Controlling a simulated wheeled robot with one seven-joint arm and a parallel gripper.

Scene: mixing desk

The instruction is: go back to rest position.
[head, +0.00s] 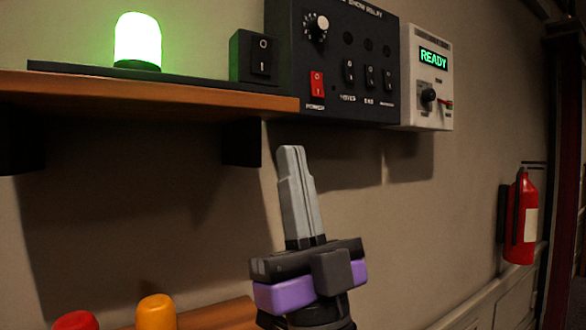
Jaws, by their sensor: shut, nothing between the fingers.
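My gripper (292,150) is in the lower middle of the head view, pointing up with its two grey fingers pressed together and nothing between them. It is in front of the wall, below the black control panel (330,75) and apart from it in the picture. The panel has a dial, a red power switch (317,84) and several black toggles.
A wooden shelf (150,90) with a lit green lamp (138,40) and a black switch box (250,57) is at upper left. A white box (428,60) reads READY. Red (76,321) and orange (156,311) domes are at lower left. A fire extinguisher (521,225) hangs right.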

